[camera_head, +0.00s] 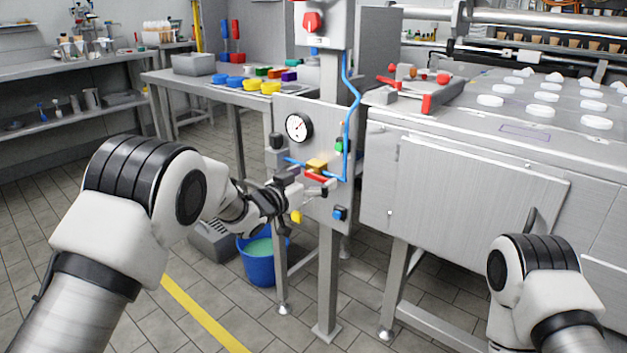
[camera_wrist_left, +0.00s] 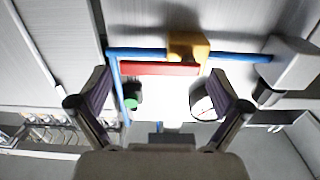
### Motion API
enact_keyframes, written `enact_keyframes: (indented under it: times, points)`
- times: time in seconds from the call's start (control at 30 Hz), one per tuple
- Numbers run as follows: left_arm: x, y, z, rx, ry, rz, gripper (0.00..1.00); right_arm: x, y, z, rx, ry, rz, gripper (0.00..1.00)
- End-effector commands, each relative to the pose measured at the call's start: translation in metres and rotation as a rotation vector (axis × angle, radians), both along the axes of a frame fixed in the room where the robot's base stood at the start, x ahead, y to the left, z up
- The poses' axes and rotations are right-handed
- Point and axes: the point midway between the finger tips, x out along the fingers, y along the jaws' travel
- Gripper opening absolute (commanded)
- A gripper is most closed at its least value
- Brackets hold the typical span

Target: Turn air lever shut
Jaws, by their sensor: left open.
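The air lever is a red handle (camera_head: 317,178) at a brass-yellow valve (camera_head: 317,165) on a blue air pipe, mounted on a grey panel. In the left wrist view the red lever (camera_wrist_left: 158,69) lies roughly parallel to the blue pipe (camera_wrist_left: 240,57), with the yellow valve (camera_wrist_left: 187,46) at its right end. My left gripper (camera_head: 302,190) is in front of the panel, close to the lever. In the left wrist view its open fingers (camera_wrist_left: 160,88) stand wide on either side of the lever, with nothing gripped. Contact cannot be told. My right gripper is out of view.
The panel carries a round gauge (camera_head: 298,126), a green button (camera_head: 340,146) and a blue knob (camera_head: 340,213) around the valve. A blue bucket (camera_head: 258,262) stands on the floor below. The big metal machine (camera_head: 470,185) closes off the right side.

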Motion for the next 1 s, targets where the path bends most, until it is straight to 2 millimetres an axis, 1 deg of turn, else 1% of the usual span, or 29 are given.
enact_keyframes:
  times: [0.1, 0.13, 0.17, 0.2, 0.27, 0.67, 0.87, 1.0]
  points:
    - [-0.0002, 0.0002, 0.0000, 0.000, 0.000, 0.000, 1.00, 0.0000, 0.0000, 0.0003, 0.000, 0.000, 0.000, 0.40]
    - [-0.0002, 0.0002, 0.0000, 0.000, 0.000, 0.000, 0.93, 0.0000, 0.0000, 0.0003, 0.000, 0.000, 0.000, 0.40]
    - [-0.0002, 0.0002, 0.0000, 0.000, 0.000, 0.000, 0.82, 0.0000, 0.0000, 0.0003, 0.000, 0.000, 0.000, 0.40]
    - [-0.0003, 0.0002, 0.0000, 0.000, 0.000, 0.000, 0.68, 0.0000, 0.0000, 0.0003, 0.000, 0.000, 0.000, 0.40]
    - [-0.0003, 0.0002, -0.0001, 0.000, 0.000, 0.000, 0.47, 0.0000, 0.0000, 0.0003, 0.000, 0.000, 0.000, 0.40]
    - [-0.0005, 0.0001, -0.0011, 0.023, -0.017, 0.000, 0.46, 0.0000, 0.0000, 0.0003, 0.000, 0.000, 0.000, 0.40]
    - [-0.0007, -0.0004, -0.0037, 0.095, -0.069, -0.001, 0.46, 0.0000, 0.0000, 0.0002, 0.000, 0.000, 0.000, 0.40]
    - [-0.0008, -0.0006, -0.0068, 0.173, -0.127, -0.001, 0.46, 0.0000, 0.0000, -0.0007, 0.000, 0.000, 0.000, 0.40]
